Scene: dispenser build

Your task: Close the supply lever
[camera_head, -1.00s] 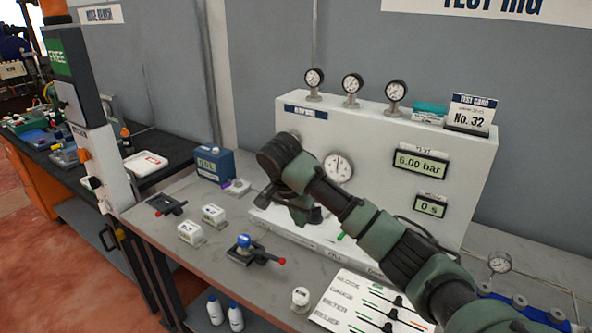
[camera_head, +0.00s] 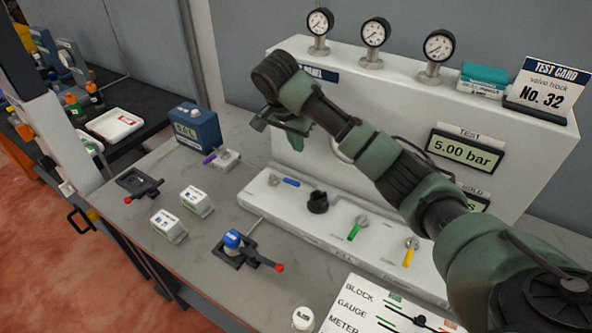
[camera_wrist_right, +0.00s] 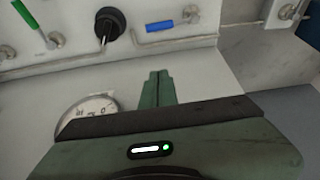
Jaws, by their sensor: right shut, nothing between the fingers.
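A row of levers stands on the white ledge of the test rig (camera_head: 480,110); I cannot read which is labelled supply. In the head view there is a blue lever (camera_head: 289,182) lying along the ledge, a black knob (camera_head: 317,202), a green lever (camera_head: 355,229) and a yellow lever (camera_head: 410,252), both angled towards the front. The wrist view shows the blue lever (camera_wrist_right: 172,24), the black knob (camera_wrist_right: 110,24) and the green lever (camera_wrist_right: 27,14). My right gripper (camera_head: 297,142) is shut and empty, above and behind the blue lever, apart from it. The wrist view shows its closed fingertips (camera_wrist_right: 158,74). My left gripper is out of view.
A blue-capped part (camera_head: 233,239) sits in a black red-knobbed fixture (camera_head: 262,258) on the grey bench. Two white blocks (camera_head: 168,224) (camera_head: 196,200), another red-knobbed fixture (camera_head: 140,184) and a blue box (camera_head: 198,128) stand left. My right arm covers part of the rig's face.

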